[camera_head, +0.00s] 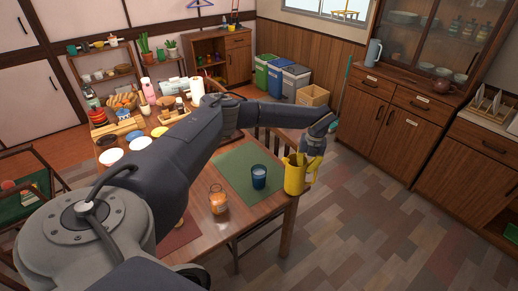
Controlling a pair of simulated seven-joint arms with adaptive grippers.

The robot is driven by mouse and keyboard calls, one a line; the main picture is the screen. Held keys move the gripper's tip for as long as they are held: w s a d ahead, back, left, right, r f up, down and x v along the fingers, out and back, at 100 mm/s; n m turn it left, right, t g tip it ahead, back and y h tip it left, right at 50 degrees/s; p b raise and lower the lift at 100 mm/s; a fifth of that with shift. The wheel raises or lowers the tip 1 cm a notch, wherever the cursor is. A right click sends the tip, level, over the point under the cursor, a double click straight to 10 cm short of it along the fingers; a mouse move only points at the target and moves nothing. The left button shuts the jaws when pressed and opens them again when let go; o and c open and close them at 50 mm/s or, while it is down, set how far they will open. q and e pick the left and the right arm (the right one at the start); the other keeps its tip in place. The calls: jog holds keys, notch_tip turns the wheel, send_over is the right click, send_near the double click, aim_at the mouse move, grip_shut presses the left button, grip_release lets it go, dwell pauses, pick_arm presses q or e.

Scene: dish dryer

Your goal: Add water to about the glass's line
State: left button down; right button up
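A blue glass (259,177) stands upright on a green placemat (234,168) on the wooden table. Its line and the level inside are too small to make out. A yellow pitcher (295,179) is upright to the right of the glass, at the table's right corner, with its handle on the right. I cannot tell whether its base touches the table. My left gripper (312,152) reaches down at the pitcher's handle from above. Its fingertips are too small and partly hidden to show whether they are closed on it. My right gripper is not in view.
An orange jar-like glass (218,200) stands left of the blue glass. A wooden chair (280,146) is behind the table. Cabinets (385,112) line the right wall.

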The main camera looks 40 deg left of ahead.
pick_arm(q)
jog(key=shift+r, duration=2.5)
